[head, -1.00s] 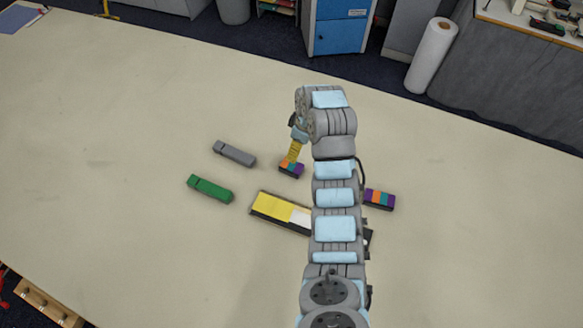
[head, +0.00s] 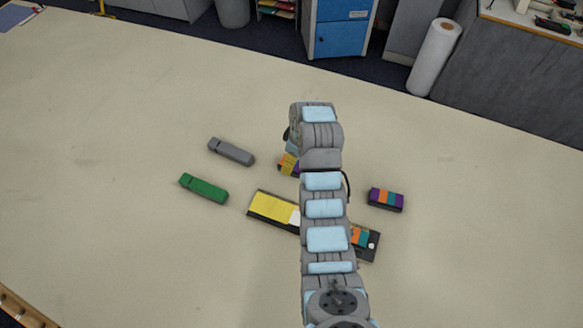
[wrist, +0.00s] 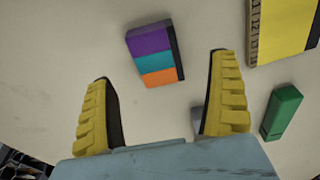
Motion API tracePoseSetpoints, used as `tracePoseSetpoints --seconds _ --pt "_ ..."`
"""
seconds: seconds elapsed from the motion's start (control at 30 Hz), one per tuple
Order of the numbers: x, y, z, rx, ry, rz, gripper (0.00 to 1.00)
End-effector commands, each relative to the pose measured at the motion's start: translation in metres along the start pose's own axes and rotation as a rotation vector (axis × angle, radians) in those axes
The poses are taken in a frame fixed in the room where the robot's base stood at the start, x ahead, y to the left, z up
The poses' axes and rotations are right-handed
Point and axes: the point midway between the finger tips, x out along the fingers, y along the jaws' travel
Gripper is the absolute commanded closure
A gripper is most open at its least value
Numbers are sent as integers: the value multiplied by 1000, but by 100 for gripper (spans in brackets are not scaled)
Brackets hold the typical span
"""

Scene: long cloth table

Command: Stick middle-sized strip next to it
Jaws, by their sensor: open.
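A block striped purple, teal and orange with a black side lies on the table in the wrist view (wrist: 150,52). My gripper (wrist: 161,68) is open, its two yellow fingers apart, with this block ahead between their tips and not held. In the head view my gripper (head: 289,162) and this block are mostly hidden behind my arm. A second purple, orange and teal block (head: 386,199) lies to the right. A dark board (head: 275,222) bears a yellow strip (head: 270,206), a white part and, at its right end, an orange and teal piece (head: 360,236). My arm covers its middle.
A grey block (head: 232,152) and a green block (head: 204,188) lie left of the board; the green one also shows in the wrist view (wrist: 282,112). The cloth table (head: 120,120) is clear around them.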

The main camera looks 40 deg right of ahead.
Motion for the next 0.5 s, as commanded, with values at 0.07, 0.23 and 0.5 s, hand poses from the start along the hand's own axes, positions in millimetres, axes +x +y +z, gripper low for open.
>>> tracePoseSetpoints --seconds 0.07,0.23,0.5 --pt "4 0 0 0 0 -1 10" --pt "7 1 -1 -1 1 2 10" --pt "24 1 -3 0 0 -1 10"
